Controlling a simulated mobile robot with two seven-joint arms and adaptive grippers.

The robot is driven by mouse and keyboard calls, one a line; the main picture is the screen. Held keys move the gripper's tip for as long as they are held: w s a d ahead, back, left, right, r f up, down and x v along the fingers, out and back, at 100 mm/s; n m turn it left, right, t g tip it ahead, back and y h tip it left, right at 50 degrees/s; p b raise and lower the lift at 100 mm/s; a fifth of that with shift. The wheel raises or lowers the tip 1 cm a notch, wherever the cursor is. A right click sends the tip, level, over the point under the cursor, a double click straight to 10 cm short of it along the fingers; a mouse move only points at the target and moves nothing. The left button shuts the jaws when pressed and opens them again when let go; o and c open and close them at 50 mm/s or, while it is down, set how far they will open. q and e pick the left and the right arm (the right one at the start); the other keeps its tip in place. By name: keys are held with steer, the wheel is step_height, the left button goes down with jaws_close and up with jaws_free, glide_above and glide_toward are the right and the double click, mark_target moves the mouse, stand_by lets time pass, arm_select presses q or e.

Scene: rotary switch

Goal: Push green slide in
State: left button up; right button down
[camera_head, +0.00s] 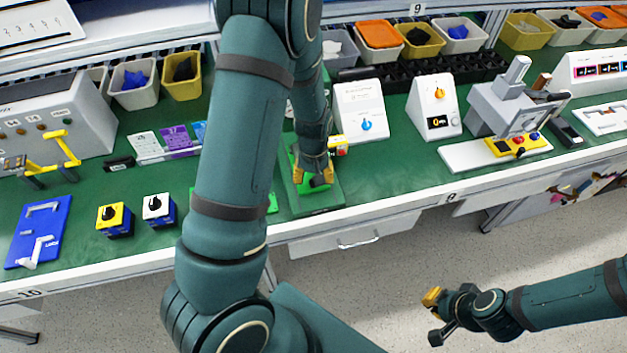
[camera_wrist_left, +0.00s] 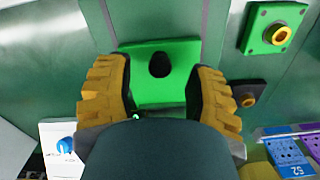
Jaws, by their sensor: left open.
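The green slide (camera_wrist_left: 150,88) is a bright green plate with a black knob (camera_wrist_left: 160,64) in the left wrist view. My left gripper (camera_wrist_left: 160,90) is open, with one yellow ribbed finger on each side of the plate's near part. The knob shows between and slightly beyond the fingertips; I cannot tell whether anything touches. In the head view my left gripper (camera_head: 313,180) points down over the green fixture (camera_head: 318,204) at the table's front edge, mostly hiding the slide. My right gripper (camera_head: 436,312) hangs over the floor, away from the table; its opening is unclear.
A yellow switch box (camera_head: 114,220) and a blue-white switch box (camera_head: 158,209) stand left of my left arm. A white panel with a blue knob (camera_head: 361,112) stands behind the fixture on the right. Green tabletop (camera_head: 395,170) is clear to the fixture's right.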

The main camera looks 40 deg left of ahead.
arm_select(q)
step_height(320, 180, up, 10)
stand_by(0.3)
steer(key=shift+f, duration=0.1)
